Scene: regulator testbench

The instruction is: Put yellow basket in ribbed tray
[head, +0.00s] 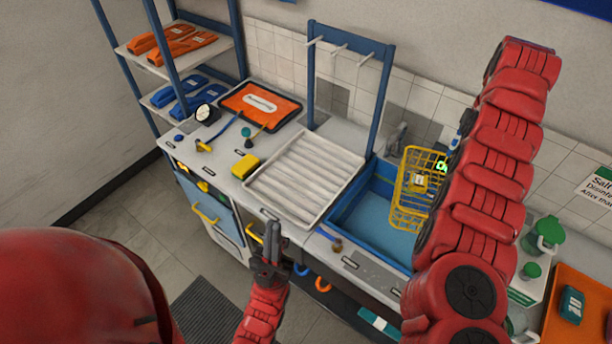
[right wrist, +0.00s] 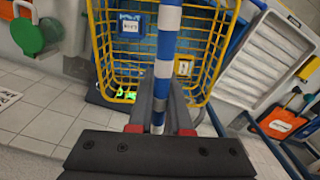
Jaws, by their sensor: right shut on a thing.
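The yellow wire basket (head: 408,205) hangs tilted over the blue basin on the right of the bench. It also shows large in the right wrist view (right wrist: 113,72). My right gripper (right wrist: 160,112) is shut on the basket's blue-and-white striped handle (right wrist: 166,45); in the head view my own red arm hides most of this gripper. The white ribbed tray (head: 262,195) lies empty on the bench, left of the basket, and shows at the right of the right wrist view (right wrist: 243,92). My left gripper (head: 272,240) is in front of the bench edge, holding nothing visible; its finger gap is unclear.
The blue basin (head: 352,228) adjoins the tray's right side. A blue rack with pegs (head: 311,75) rises behind the tray. A yellow block (head: 245,166) and an orange panel (head: 235,97) lie to its left. Green-lidded containers (head: 546,232) stand at the far right.

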